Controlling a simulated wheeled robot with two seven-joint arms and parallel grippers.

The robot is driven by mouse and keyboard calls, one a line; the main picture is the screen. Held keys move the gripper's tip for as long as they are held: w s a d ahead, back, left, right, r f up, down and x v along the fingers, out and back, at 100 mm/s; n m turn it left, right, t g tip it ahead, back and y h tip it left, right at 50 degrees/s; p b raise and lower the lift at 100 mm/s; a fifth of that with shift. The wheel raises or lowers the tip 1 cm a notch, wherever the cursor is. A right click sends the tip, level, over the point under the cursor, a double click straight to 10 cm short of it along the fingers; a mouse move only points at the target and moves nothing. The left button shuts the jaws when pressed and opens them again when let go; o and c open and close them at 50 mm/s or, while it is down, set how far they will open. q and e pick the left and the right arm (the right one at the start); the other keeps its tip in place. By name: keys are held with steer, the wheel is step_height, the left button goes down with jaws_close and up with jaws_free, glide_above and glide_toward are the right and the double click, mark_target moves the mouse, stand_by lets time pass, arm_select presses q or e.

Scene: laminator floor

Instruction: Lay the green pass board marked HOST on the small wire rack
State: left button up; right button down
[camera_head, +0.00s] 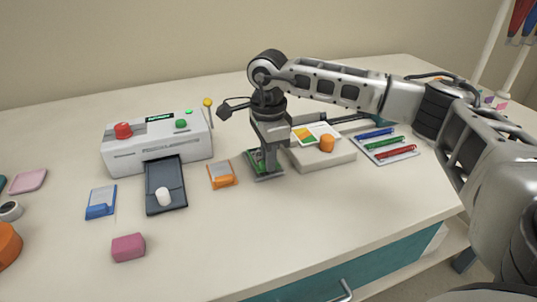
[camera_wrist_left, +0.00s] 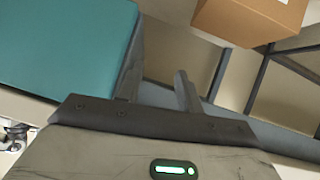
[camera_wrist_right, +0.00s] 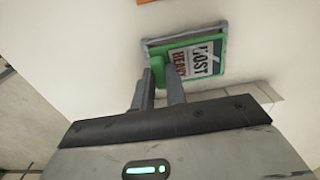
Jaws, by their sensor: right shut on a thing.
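The green pass board (camera_wrist_right: 207,60) shows in the right wrist view with a label reading HOST and HEAVY. My right gripper (camera_wrist_right: 158,82) is shut on the green tab at its edge. The small wire rack (camera_wrist_right: 149,42) appears as a grey frame just behind the board. In the head view, my right gripper (camera_head: 264,168) points down and hides part of the board (camera_head: 254,158), with the rack (camera_head: 268,178) beneath. I cannot tell whether the board touches the rack. My left gripper (camera_wrist_left: 160,80) is open and empty, seen only in the left wrist view, beside a teal surface.
An orange-clipped card (camera_head: 222,176) lies just left of the rack. The grey laminator (camera_head: 157,148) and dark tray (camera_head: 166,174) are left. The front middle is clear.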

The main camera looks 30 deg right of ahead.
steer(key=shift+f, duration=0.1)
steer(key=c, duration=1.8)
jaws_free()
steer(key=shift+f, duration=0.1)
steer(key=shift+c, duration=0.2)
steer(key=o, duration=0.4)
steer(key=shift+r, duration=0.25)
step_height(320, 180, up, 12)
